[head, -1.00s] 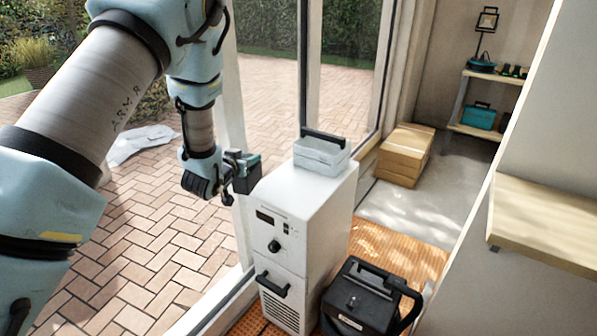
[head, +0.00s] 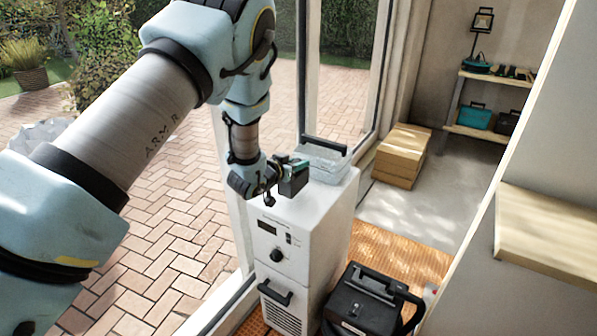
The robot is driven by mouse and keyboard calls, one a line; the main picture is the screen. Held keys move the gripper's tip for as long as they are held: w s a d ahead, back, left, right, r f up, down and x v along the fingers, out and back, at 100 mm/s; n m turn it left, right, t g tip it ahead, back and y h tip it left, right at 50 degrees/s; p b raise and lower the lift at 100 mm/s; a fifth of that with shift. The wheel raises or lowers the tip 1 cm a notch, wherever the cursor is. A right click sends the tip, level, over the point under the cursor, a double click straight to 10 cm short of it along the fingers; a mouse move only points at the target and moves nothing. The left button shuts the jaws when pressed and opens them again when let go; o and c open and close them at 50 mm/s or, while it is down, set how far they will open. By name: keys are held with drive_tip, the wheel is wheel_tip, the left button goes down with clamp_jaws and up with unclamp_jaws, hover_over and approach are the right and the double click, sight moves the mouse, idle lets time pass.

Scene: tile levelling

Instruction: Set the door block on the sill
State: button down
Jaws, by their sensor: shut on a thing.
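My gripper (head: 281,169) is shut on a small dark block with a teal edge (head: 294,181), which looks like the door block. The gripper and block are over the top of the white machine (head: 325,215), just left of a pale case with a black handle. Whether the block touches the machine top or hangs above it, I cannot tell. The fingertips are small and partly hidden by the block. The sill (head: 228,303) seems to be the pale strip along the foot of the glass door, lower left, partly hidden behind the machine.
The pale case (head: 325,163) stands on the machine. Cardboard boxes (head: 402,157), a shelf (head: 480,133) and a wooden ledge (head: 550,232) lie to the right. Brick paving (head: 165,235) outside is open.

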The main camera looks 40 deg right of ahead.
sight(298, 173)
drive_tip(key=shift+f+p, duration=0.35)
drive_tip(key=shift+f, duration=1.3)
drive_tip(key=shift+f, duration=0.2)
drive_tip(key=c, duration=0.7)
unclamp_jaws()
